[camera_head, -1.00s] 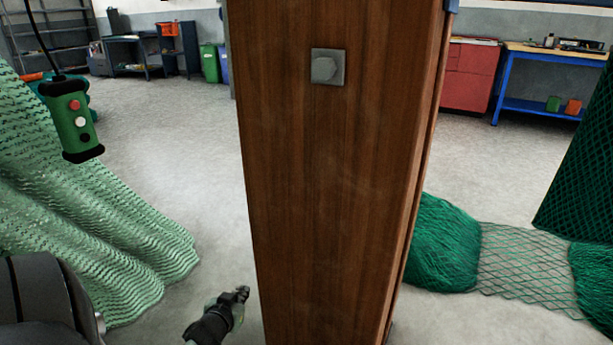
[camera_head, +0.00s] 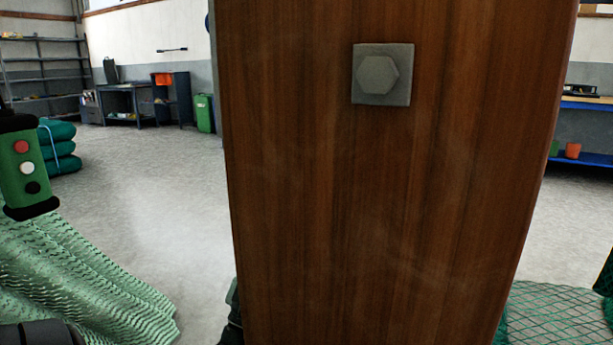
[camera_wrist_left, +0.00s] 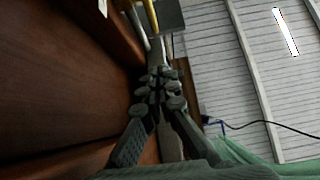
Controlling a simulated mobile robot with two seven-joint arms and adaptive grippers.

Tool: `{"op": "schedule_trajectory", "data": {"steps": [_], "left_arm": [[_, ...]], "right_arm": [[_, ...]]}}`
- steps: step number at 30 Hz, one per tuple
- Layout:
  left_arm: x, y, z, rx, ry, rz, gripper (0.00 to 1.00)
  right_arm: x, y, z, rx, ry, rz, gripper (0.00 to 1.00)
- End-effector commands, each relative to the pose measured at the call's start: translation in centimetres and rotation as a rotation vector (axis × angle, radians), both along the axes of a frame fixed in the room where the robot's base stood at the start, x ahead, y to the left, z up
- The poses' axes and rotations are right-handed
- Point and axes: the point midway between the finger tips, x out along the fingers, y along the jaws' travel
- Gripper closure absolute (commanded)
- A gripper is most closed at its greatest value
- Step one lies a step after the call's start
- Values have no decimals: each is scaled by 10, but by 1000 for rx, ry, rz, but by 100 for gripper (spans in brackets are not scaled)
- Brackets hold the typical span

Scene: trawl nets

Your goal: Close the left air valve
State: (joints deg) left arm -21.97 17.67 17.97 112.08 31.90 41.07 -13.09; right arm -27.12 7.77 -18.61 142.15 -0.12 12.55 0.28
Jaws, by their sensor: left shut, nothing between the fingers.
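I cannot make out the left air valve for certain in either view. In the left wrist view a narrow yellow piece (camera_wrist_left: 151,15) and a dark grey box-like part (camera_wrist_left: 170,16) show at the top, just beyond my fingertips; I cannot tell whether they belong to a valve. My left gripper (camera_wrist_left: 158,92) is shut and empty, beside a brown wooden surface. My right gripper is not in view.
A large wooden post (camera_head: 380,200) with a bolted metal plate (camera_head: 397,96) fills the middle, close in front. A hanging green control box (camera_head: 25,170) and light green netting (camera_head: 80,285) are at left. Open floor (camera_head: 150,190) lies beyond. More netting (camera_head: 560,310) is at right.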

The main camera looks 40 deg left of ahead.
Motion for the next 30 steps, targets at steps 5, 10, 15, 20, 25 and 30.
{"op": "schedule_trajectory", "data": {"steps": [5, 10, 15, 20, 25, 30], "left_arm": [[0, 0, 0, 1, 0, -1, 100], [3, 1, 3, 1, -1, -2, 100], [18, 5, 20, 1, -4, -3, 100], [41, 12, 45, 2, -4, -2, 100], [65, 20, 70, 2, -2, -1, 100], [90, 28, 70, 2, 2, -2, 100]], "right_arm": [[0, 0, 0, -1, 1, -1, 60], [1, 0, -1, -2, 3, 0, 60], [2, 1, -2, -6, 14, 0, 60], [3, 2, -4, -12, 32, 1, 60], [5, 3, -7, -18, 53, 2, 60], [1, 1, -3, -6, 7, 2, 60]]}}
